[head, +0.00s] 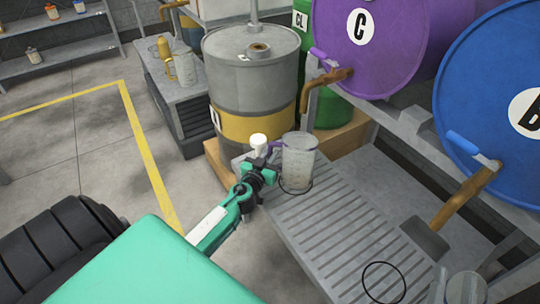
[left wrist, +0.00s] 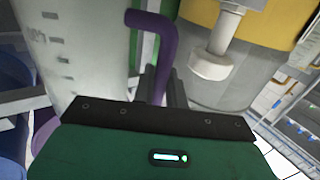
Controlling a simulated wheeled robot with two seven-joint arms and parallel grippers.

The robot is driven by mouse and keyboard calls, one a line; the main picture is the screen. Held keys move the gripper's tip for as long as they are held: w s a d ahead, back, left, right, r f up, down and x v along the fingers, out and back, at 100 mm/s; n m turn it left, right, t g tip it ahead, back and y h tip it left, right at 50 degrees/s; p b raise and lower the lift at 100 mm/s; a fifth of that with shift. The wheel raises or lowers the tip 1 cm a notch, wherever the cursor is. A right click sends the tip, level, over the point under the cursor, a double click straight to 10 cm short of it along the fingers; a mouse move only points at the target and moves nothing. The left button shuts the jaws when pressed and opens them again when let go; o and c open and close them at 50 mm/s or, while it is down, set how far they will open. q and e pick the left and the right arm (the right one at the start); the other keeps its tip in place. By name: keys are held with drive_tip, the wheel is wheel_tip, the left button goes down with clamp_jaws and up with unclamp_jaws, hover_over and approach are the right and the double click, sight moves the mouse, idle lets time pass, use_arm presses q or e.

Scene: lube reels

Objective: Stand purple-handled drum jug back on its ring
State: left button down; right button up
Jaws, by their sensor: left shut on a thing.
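The clear jug with graduation marks (head: 300,158) is upright at the far end of the slatted grey tray (head: 330,225), below the purple drum (head: 375,40). A black ring (head: 296,192) shows around its base; I cannot tell whether the base touches the tray. My left gripper (head: 268,170) is shut on the jug's purple handle (head: 273,147), from the left side. In the left wrist view, the purple handle (left wrist: 150,22) runs down between the jaws, and the jug's wall (left wrist: 85,45) fills the upper left. My right gripper is not in view.
A bronze tap (head: 320,88) with a purple lever hangs above the jug. The blue drum (head: 490,90) has its own tap on the right. Another black ring (head: 384,282) lies empty on the tray. A grey drum with a yellow band (head: 255,85) stands behind.

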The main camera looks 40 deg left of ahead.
use_arm(q)
drive_tip(key=shift+f, duration=0.1)
drive_tip(key=c, duration=1.4)
unclamp_jaws()
drive_tip(key=shift+c, duration=0.2)
use_arm(e)
drive_tip(key=shift+d+r+t, duration=0.15)
drive_tip(key=shift+r+t, duration=0.25)
drive_tip(key=shift+r, duration=0.15)
